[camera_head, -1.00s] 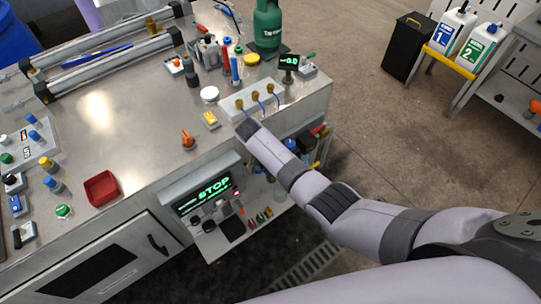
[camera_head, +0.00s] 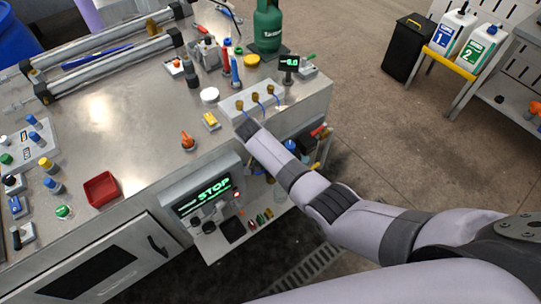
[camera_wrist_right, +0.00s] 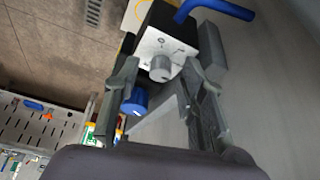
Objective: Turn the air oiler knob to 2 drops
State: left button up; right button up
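In the right wrist view a grey round knob (camera_wrist_right: 160,68) sits on the white face of a dark-sided block (camera_wrist_right: 172,45). The face carries small dark marks, one like a 0; I cannot read a drop setting. My right gripper (camera_wrist_right: 165,78) has its fingers apart, one on each side of the grey knob, and no contact is clear. A blue knob (camera_wrist_right: 134,101) shows lower, beside the left finger. I cannot tell for certain which knob is the air oiler's. In the head view my right arm reaches the bench's front edge, and its gripper is not clearly visible. My left gripper is out of view.
The steel bench (camera_head: 110,125) carries cylinders, buttons, a red tray (camera_head: 101,189) and a green gas bottle (camera_head: 267,25). A screen reading STOP (camera_head: 206,193) sits low at its front. A blue pipe (camera_wrist_right: 225,8) passes above the block.

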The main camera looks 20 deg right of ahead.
jog(key=v, duration=1.2)
jog(key=shift+f, duration=0.15)
jog(key=s+d+f+n+y+b, duration=0.1)
jog(key=s+f+n+b, duration=0.15)
jog(key=s+f, duration=0.6)
jog(key=s+d+f+n+g+y+b, duration=0.1)
jog(key=s+f+n, duration=0.25)
jog(key=f, duration=1.05)
jog(key=s+d+f+n+b, duration=0.1)
jog(key=s+d+f+n, duration=0.1)
jog(key=s+f, duration=0.75)
jog(key=s+d+f+n+b, duration=0.1)
jog(key=s+d+f, duration=0.1)
jog(key=s+f, duration=0.3)
jog(key=s+d+f+n+y+b, duration=0.1)
jog(key=s+f, duration=0.5)
jog(key=s, duration=0.7)
jog(key=s+d+f+n+b, duration=0.2)
jog(key=s+f, duration=0.4)
jog(key=s, duration=0.3)
jog(key=shift+d+f+n+g+y, duration=0.2)
jog(key=shift+d+n+g+y, duration=0.1)
jog(key=shift+d+n, duration=0.5)
jog(key=shift+o, duration=0.2)
jog(key=shift+w, duration=0.1)
